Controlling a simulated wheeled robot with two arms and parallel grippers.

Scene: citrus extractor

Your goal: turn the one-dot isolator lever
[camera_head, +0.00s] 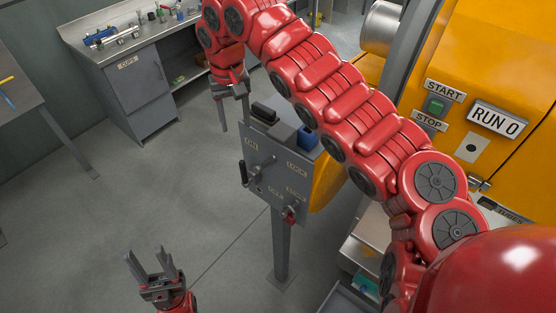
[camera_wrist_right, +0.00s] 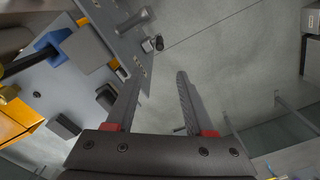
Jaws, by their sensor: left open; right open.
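A grey isolator panel (camera_head: 262,160) stands on a post in the head view, with labels including ON and LOCK. A dark lever handle (camera_head: 243,173) sticks out at its left edge and a red lever (camera_head: 290,214) sits at its lower right. I cannot make out dots on either. My right gripper (camera_head: 231,100) is open and empty, pointing down just left of the panel's top. My left gripper (camera_head: 152,256) is open and empty, low at the left.
A black block (camera_head: 263,112) and a blue block (camera_head: 307,139) are on top of the panel's stand. An orange machine (camera_head: 505,75) with START and STOP buttons stands at right. A grey workbench (camera_head: 130,50) is at back left. The floor between is clear.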

